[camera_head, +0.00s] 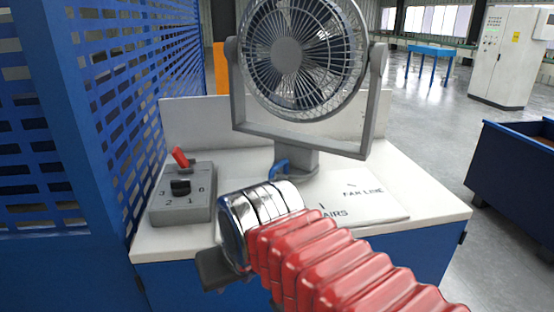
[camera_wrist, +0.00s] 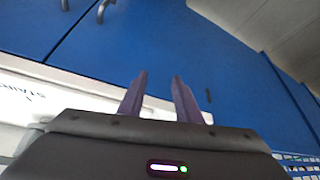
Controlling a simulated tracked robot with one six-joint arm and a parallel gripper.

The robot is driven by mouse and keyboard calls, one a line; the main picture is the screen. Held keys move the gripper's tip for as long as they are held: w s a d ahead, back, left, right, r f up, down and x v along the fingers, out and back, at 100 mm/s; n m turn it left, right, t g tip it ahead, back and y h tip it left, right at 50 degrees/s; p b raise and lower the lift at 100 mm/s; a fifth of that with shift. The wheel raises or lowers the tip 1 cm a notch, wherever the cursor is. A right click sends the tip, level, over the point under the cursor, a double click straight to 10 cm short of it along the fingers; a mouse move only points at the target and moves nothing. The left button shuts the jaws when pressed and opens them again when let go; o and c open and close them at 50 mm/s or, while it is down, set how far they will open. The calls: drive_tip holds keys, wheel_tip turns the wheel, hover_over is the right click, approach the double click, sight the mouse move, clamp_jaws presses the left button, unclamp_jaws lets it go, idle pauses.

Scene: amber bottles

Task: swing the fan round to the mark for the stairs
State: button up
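The grey desk fan (camera_head: 302,58) stands in a U-shaped yoke on the white counter, its round cage facing forward and slightly left. A blue curved piece (camera_head: 279,168) shows at the foot of its stand. A white plate (camera_head: 375,207) in front carries "FAN LINE" and a partly covered word ending in "AIRS"; "STAIR" shows at the left of the wrist view. My gripper (camera_wrist: 158,80) has its two dark fingers apart with nothing between them, over the blue cabinet front. In the head view my arm hides the fingers and part of the plate.
A grey switch box (camera_head: 182,207) with a red lever and black knob sits on the counter's left. A blue mesh guard (camera_head: 120,95) stands beside it. A blue bin (camera_head: 515,180) and white cabinet (camera_head: 503,60) are at the right, with open floor between.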

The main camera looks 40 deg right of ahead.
drive_tip(key=w+d+r+m+h, duration=0.1)
drive_tip(key=w+d+r+m, duration=0.2)
drive_tip(key=w+d+r, duration=0.3)
drive_tip(key=w+d+r+m+h, duration=0.1)
drive_tip(key=w+d+r+m, duration=0.3)
drive_tip(key=r, duration=0.4)
wheel_tip(320, 180, up, 8)
drive_tip(key=m+g, duration=0.2)
drive_tip(key=m, duration=0.3)
hover_over(278, 166)
drive_tip(key=s+a, duration=0.4)
drive_tip(key=shift+s+d+h, duration=0.15)
drive_tip(key=shift+s+h, duration=0.05)
drive_tip(key=shift+h, duration=0.2)
drive_tip(key=shift+f, duration=0.15)
drive_tip(key=x, duration=1.3)
drive_tip(key=shift+w+d+f, duration=0.15)
drive_tip(key=shift+w+f, duration=0.05)
drive_tip(key=shift+c, duration=0.2)
clamp_jaws()
